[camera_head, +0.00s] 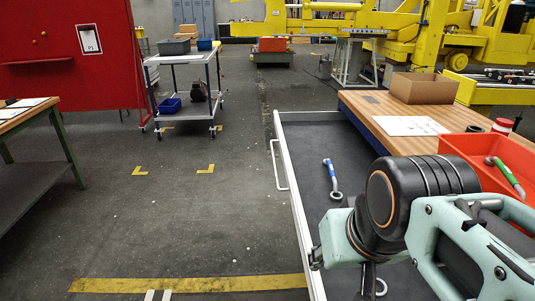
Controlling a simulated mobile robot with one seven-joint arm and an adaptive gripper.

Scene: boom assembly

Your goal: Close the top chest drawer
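The top chest drawer (296,204) is pulled far out to the left from under the wooden worktop (385,122) on the right. Its white front carries a bar handle (277,165) on the outer side. A blue-handled wrench (331,180) lies on the dark drawer floor, and the ring end of another tool (380,288) shows near the bottom. My mint-green and black arm reaches over the near part of the drawer and hides much of it. The fingers of my gripper cannot be made out. Whether the arm touches the drawer cannot be told.
On the worktop are a cardboard box (424,88), a paper sheet (410,126) and a red tray (485,157). The floor left of the drawer is clear, with yellow markings. A trolley (185,93) stands farther back, and another table (30,115) at left.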

